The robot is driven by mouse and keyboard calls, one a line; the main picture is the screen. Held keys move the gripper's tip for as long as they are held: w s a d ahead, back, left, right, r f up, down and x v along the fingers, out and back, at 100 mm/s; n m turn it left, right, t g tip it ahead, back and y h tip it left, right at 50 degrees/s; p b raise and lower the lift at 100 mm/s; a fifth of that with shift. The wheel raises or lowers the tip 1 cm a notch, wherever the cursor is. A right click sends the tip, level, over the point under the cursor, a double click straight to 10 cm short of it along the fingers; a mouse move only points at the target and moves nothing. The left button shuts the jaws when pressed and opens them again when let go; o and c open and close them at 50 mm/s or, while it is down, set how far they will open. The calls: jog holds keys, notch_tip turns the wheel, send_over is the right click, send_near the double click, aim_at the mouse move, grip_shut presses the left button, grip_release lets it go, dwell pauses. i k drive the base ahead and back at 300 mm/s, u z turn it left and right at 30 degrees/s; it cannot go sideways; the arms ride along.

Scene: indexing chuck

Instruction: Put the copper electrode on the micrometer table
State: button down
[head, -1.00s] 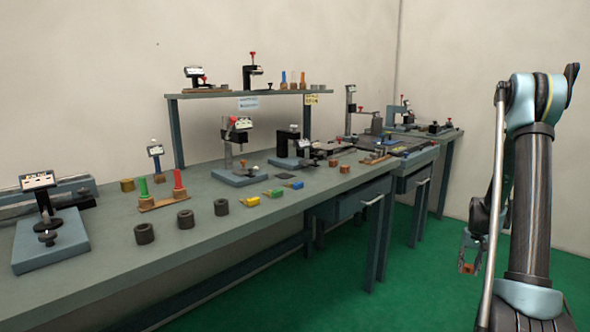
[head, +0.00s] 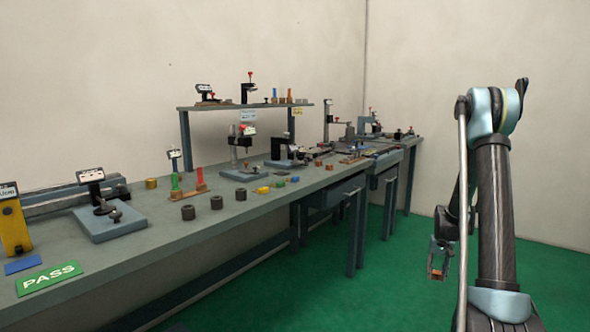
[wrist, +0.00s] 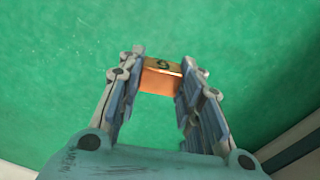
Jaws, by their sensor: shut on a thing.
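My gripper (wrist: 161,90) is shut on a small copper block (wrist: 160,79), the copper electrode, with a dark round mark on its top. It sits between the fingertips, above the green floor. In the head view my gripper (head: 438,262) hangs at the right, well clear of the bench, with the copper electrode (head: 437,274) at its lower end. Several measuring stands with blue-grey bases are on the bench, one at the front left (head: 112,222) and one near the middle (head: 240,174). I cannot tell which is the micrometer table.
The long grey bench (head: 225,215) carries dark rings, coloured blocks and a green PASS plate (head: 48,278). A raised shelf (head: 245,106) stands behind. A second table (head: 385,158) is at the far end. Green floor (head: 385,295) is open between bench and arm.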

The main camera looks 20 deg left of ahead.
aim_at(297, 161)
jog(key=k, duration=0.7)
jog(key=u, duration=0.65)
jog(key=i, duration=1)
